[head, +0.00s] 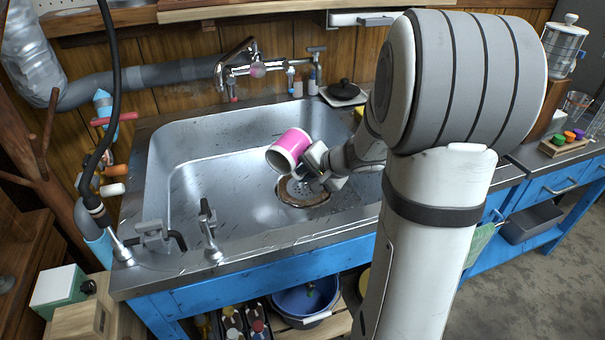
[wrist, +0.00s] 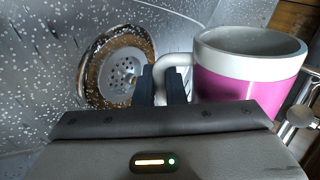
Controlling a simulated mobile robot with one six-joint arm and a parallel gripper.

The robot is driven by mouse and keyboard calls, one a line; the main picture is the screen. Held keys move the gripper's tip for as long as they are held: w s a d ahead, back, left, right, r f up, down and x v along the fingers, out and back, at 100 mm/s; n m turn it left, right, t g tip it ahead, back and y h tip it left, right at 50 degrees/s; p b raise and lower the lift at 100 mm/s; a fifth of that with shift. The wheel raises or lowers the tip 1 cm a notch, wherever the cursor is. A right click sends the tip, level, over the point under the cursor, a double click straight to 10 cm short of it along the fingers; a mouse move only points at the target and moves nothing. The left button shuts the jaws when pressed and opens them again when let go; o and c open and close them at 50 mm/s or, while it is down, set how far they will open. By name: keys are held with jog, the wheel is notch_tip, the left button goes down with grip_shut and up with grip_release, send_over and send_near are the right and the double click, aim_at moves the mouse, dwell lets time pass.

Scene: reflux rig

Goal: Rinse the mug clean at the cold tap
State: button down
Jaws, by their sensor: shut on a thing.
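The mug (head: 290,149) is pink with a white rim and a pale inside. My gripper (head: 319,158) holds it over the sink basin (head: 215,190), tilted, with its mouth toward the lower left. In the wrist view the jaws (wrist: 164,87) are shut on the handle of the mug (wrist: 245,80). The drain (head: 302,190) with a brownish ring lies below the gripper; it also shows in the wrist view (wrist: 122,75). A chrome wall tap (head: 258,69) is at the back of the sink, behind the mug. I cannot tell which tap is the cold one.
Two small fittings stand on the sink's front left rim, a grey one (head: 153,232) and a lever tap (head: 208,222). A black hose (head: 112,75) hangs at the left. A dark lidded pot (head: 343,90) sits at the back right. The basin's left side is free.

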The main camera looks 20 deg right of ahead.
jog(key=shift+r+n+t+b, duration=0.15)
jog(key=shift+n+t+b, duration=0.15)
jog(key=shift+b, duration=1.3)
jog(key=shift+r+h+b, duration=0.2)
jog(key=shift+h+b, duration=0.1)
jog(key=shift+h, duration=0.1)
jog(key=shift+w+p, duration=0.1)
jog(key=shift+p, duration=1.05)
jog(key=y+p, duration=0.1)
jog(key=p, duration=0.2)
jog(key=f+m+g+y+p, duration=0.1)
jog(key=p, duration=0.3)
jog(key=m+g+y+p, duration=0.1)
jog(key=p, duration=0.3)
jog(key=shift+s+a+f, duration=0.35)
jog(key=shift+s, duration=0.05)
